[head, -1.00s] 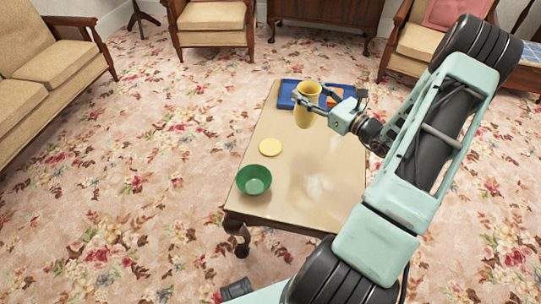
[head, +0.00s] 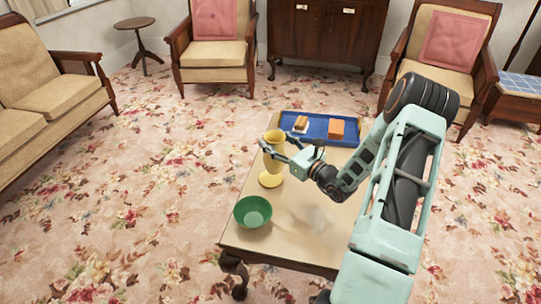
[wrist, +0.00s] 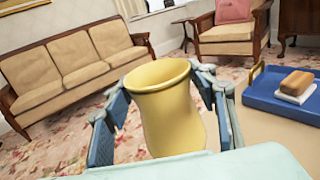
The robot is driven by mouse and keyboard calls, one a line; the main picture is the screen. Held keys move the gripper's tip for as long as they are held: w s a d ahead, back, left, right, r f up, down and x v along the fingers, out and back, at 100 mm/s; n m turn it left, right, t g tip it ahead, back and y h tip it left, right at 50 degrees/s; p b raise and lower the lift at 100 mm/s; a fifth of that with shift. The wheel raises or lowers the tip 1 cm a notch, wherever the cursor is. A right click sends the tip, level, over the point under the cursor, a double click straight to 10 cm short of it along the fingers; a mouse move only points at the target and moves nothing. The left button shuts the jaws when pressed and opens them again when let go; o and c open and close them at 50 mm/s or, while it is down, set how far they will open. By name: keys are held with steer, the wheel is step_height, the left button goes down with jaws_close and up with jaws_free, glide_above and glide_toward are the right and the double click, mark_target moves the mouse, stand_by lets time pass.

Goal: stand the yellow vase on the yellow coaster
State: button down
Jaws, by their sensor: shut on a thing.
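The yellow vase (head: 274,149) is upright between the fingers of my gripper (head: 279,147), which is shut on it. In the wrist view the vase (wrist: 168,108) fills the space between the two blue-padded fingers, its open mouth up. The yellow coaster (head: 270,180) lies on the low table, just below the vase in the head view. The vase's foot appears close above the coaster's far part; I cannot tell whether they touch.
A green bowl (head: 253,212) stands on the table (head: 296,243) near its front left edge. Armchairs and a sofa stand around, away from the table.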

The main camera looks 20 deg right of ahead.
steer(key=shift+w+a+f, duration=0.25)
steer(key=shift+a+f, duration=0.1)
steer(key=shift+f, duration=0.05)
steer(key=shift+w+a+f+b, duration=0.15)
steer(key=shift+f+b, duration=0.2)
steer(key=shift+f, duration=0.6)
steer(key=shift+a+f+b, duration=0.1)
steer(key=shift+f+b, duration=0.25)
steer(key=shift+f, duration=0.55)
steer(key=shift+f, duration=0.2)
steer(key=c, duration=0.8)
jaws_free()
steer(key=shift+r, duration=0.15)
